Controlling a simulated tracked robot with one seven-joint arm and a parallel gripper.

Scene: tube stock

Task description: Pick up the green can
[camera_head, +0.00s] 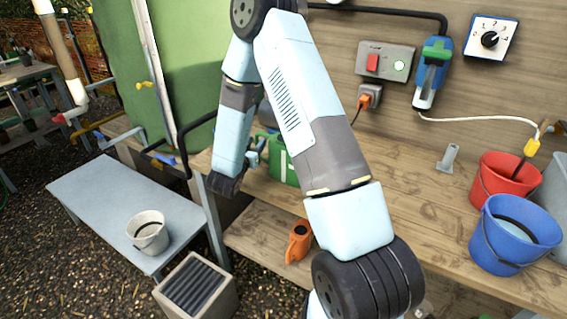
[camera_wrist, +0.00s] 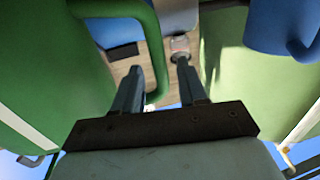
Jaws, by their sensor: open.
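The green can (camera_head: 283,158) stands on the wooden bench in the head view, partly hidden behind my arm. A pale mark shows on its side. In the wrist view a large green body with a looped handle (camera_wrist: 152,40) fills the left side and appears to be the can. My gripper (camera_wrist: 158,68) is open, its two dark fingers spread apart. The lower part of the handle shows between the fingers, nearer the left one. I cannot tell whether either finger touches it. In the head view the fingers are hard to make out beside the can.
An orange object (camera_head: 299,241) sits below the bench edge. A red bucket (camera_head: 492,190) and a blue bucket (camera_head: 503,255) stand at right. A grey table (camera_head: 100,190) holds a pale pot (camera_head: 148,232) at left. A blue object (camera_wrist: 285,25) shows at the wrist view's upper right.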

